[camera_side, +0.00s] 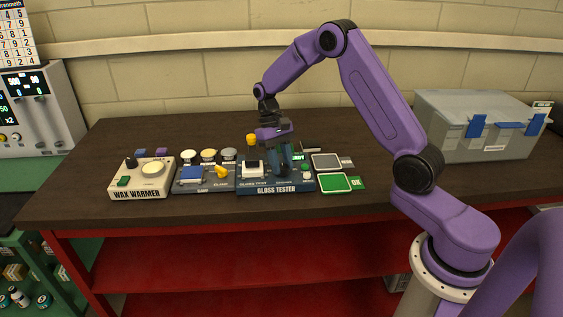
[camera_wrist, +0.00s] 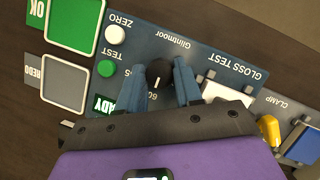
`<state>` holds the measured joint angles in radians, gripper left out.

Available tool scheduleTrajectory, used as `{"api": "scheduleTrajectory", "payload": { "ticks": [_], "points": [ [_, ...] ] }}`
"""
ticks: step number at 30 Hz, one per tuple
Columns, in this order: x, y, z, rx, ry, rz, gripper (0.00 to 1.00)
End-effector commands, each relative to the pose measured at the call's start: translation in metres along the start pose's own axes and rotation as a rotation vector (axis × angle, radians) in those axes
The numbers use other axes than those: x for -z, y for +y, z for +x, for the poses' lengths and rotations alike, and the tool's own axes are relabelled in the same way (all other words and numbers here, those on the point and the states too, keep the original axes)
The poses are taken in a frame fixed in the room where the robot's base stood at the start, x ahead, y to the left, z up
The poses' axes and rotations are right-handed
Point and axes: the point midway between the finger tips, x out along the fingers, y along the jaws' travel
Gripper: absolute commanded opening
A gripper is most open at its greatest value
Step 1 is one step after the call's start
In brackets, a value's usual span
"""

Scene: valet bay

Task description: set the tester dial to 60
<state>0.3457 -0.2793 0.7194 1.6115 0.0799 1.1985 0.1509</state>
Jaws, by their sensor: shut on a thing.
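The gloss tester (camera_side: 267,186) is a blue box near the front of the dark bench. In the wrist view its panel (camera_wrist: 215,62) shows a white ZERO button (camera_wrist: 115,35), a green TEST button (camera_wrist: 106,69) and a partly hidden display (camera_wrist: 105,105). The black dial (camera_wrist: 158,73) sits between the fingers of my gripper (camera_wrist: 160,78), which is shut on it. In the side view my gripper (camera_side: 284,165) stands over the tester and hides the dial.
A wax warmer (camera_side: 140,190) and a clamp unit (camera_side: 203,187) stand left of the tester. A grey REDO pad (camera_side: 327,161) and a green OK pad (camera_side: 335,183) lie right. A grey case (camera_side: 475,130) stands further right. The bench behind the wax warmer is mostly clear.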

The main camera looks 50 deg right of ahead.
Motion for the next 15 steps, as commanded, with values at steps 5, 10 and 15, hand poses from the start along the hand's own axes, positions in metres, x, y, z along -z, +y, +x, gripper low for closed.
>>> {"api": "scheduleTrajectory", "payload": {
  "ticks": [5,10,15],
  "points": [
    [0.0003,0.0003,-0.0008,0.0,0.002,0.0,0.04],
    [0.0003,0.0003,-0.0008,0.0,0.002,0.001,0.48],
    [0.0003,0.0002,-0.0005,0.0,0.002,0.001,0.59]
  ]
}}
